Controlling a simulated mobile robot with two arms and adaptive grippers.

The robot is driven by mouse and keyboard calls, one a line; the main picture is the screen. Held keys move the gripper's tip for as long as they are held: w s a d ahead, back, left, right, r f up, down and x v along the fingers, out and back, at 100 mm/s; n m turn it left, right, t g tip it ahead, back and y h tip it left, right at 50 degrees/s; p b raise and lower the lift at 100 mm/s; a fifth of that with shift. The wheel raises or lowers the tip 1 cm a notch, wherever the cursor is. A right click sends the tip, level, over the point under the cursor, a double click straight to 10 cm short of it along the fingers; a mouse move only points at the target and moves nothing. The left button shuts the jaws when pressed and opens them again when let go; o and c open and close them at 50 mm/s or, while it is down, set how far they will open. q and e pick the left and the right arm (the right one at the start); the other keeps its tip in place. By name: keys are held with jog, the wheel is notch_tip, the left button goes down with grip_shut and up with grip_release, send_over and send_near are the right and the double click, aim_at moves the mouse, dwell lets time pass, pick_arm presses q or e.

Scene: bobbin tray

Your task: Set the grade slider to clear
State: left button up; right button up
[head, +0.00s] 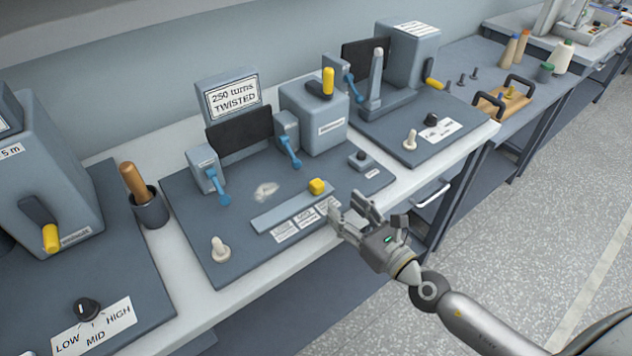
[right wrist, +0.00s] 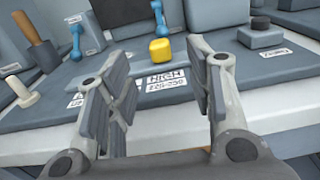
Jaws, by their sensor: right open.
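The grade slider's yellow knob (head: 317,186) sits at the right end of its flat grey track (head: 280,212) on the middle dark board. Three white labels (head: 306,217) lie along the near side of the track; which one reads clear is too small to tell. My right gripper (head: 352,212) is open and empty, just to the near right of the knob. In the right wrist view the yellow knob (right wrist: 160,50) shows beyond and between the open fingers (right wrist: 155,75), apart from them. A label starting "HIGH" (right wrist: 167,78) lies in front of it. My left gripper is out of view.
A "250 turns TWISTED" sign (head: 233,98) and blue-levered clamps (head: 287,150) stand behind the track. A pale peg (head: 220,249) is at the front left, a dark button (head: 359,159) at the right. The floor (head: 560,190) right of the bench is clear.

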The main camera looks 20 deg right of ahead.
aim_at(321, 186)
jog(key=shift+w+a+n, duration=0.2)
jog(key=shift+w+n, duration=0.1)
jog(key=p+x, duration=0.2)
jog(key=x, duration=0.6)
jog(key=shift+w+a+f, duration=0.1)
jog(key=shift+w+f, duration=0.05)
jog(key=shift+x, duration=0.95)
jog(key=shift+c, duration=0.5)
grip_shut()
